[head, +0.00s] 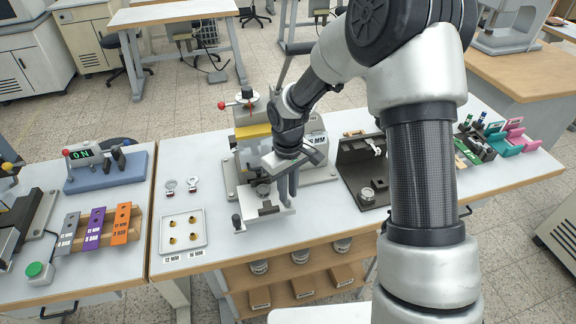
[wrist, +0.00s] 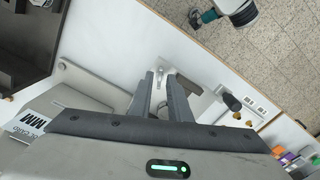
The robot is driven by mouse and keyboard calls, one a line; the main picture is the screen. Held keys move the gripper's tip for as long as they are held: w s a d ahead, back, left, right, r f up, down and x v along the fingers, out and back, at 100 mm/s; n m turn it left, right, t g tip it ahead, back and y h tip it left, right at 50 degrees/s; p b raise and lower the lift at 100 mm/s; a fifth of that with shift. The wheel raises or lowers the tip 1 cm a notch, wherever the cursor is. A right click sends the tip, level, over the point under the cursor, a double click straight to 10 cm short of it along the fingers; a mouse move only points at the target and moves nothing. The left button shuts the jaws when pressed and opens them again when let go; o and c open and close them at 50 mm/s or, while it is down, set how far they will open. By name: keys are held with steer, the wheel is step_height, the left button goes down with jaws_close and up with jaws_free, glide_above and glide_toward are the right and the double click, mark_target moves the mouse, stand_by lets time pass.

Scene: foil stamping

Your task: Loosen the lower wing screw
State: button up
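The stamping press (head: 245,150) stands on the white table in the middle of the head view, with a yellow block on top and a red-knobbed lever. My gripper (head: 287,192) points down in front of the press, over its light table plate (head: 262,208). In the wrist view the two dark fingers (wrist: 158,78) are apart, with a visible gap between them. A small grey part (wrist: 161,108) shows in this gap; I cannot tell whether it is the lower wing screw or whether the fingers touch it. No wing screw can be clearly made out in the head view.
A white tray (head: 164,238) with several brass pieces lies left of the press. Two small round items (head: 181,184) lie behind it. A dark fixture (head: 362,165) stands to the right. A black knob (head: 237,221) stands at the plate's left corner. The table's front edge is close.

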step_height(320, 180, up, 16)
steer(key=shift+f, duration=0.15)
stand_by(0.4)
steer(key=s+d+r+m+t+p, duration=0.1)
steer(key=s+d+r+m, duration=0.15)
steer(key=s+r, duration=0.3)
steer(key=s+d+r+m+t, duration=0.1)
steer(key=s+d+r+t, duration=0.1)
steer(key=s+d+r, duration=0.3)
steer(key=s+d+r+m+t, duration=0.1)
steer(key=s+m, duration=0.1)
steer(key=s, duration=0.4)
steer(key=s+d+r+m+t, duration=0.1)
steer(key=s+r, duration=0.1)
steer(key=s, duration=0.3)
steer(key=shift+s+d+r+m+t+p, duration=0.3)
steer(key=shift+s+m+p, duration=0.05)
steer(key=shift+a, duration=0.1)
